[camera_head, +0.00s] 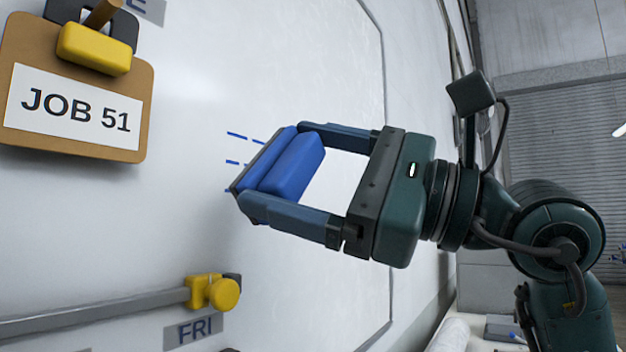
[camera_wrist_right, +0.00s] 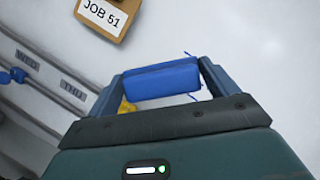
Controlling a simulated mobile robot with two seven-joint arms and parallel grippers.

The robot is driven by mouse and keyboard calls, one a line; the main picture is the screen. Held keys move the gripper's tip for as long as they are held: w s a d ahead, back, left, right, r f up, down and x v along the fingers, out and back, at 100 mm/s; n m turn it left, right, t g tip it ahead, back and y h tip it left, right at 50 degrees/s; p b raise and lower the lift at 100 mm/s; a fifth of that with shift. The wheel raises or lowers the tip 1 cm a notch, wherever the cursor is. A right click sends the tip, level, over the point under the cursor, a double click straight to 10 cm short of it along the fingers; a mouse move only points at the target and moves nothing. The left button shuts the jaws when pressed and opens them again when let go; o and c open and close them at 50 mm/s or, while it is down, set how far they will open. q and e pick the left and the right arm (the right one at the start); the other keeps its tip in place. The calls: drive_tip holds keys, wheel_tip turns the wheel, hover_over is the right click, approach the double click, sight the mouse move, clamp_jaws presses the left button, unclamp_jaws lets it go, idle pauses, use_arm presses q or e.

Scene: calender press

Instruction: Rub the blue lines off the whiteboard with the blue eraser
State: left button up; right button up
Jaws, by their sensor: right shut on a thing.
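The blue eraser (camera_head: 290,163) with a dark edge is between the two fingers of my right gripper (camera_head: 283,170), which is shut on it. Its dark side faces the whiteboard (camera_head: 230,60); whether it touches the board I cannot tell. Short blue lines (camera_head: 238,136) show on the board just left of the eraser; the eraser hides anything behind it. In the right wrist view the eraser (camera_wrist_right: 161,79) spans the fingers, and a small bit of blue line (camera_wrist_right: 188,54) shows above its right end. My left gripper is not in view.
A clipboard reading "JOB 51" (camera_head: 76,112) hangs on the board at upper left under a yellow clip (camera_head: 94,48). A grey rail (camera_head: 90,317) with a yellow knob (camera_head: 212,291) runs along the lower left, near a "FRI" label (camera_head: 194,331).

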sight(264, 170)
drive_tip(key=shift+w+a+r, duration=0.1)
drive_tip(key=shift+w+a, duration=0.1)
drive_tip(key=shift+a, duration=0.25)
drive_tip(key=w+a, duration=0.1)
drive_tip(key=w+a+p, duration=0.1)
drive_tip(key=shift+a, duration=0.3)
drive_tip(key=shift+w+a, duration=0.15)
drive_tip(key=shift+a, duration=0.15)
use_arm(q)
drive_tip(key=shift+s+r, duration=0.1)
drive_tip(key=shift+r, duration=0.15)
use_arm(e)
drive_tip(key=shift+w, duration=0.1)
use_arm(q)
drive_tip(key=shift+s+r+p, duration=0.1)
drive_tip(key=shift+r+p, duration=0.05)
drive_tip(key=shift+p, duration=0.2)
use_arm(e)
drive_tip(key=shift+w+a, duration=0.5)
drive_tip(key=shift+a, duration=0.2)
drive_tip(key=shift+w+d, duration=1.1)
drive_tip(key=shift+w, duration=0.25)
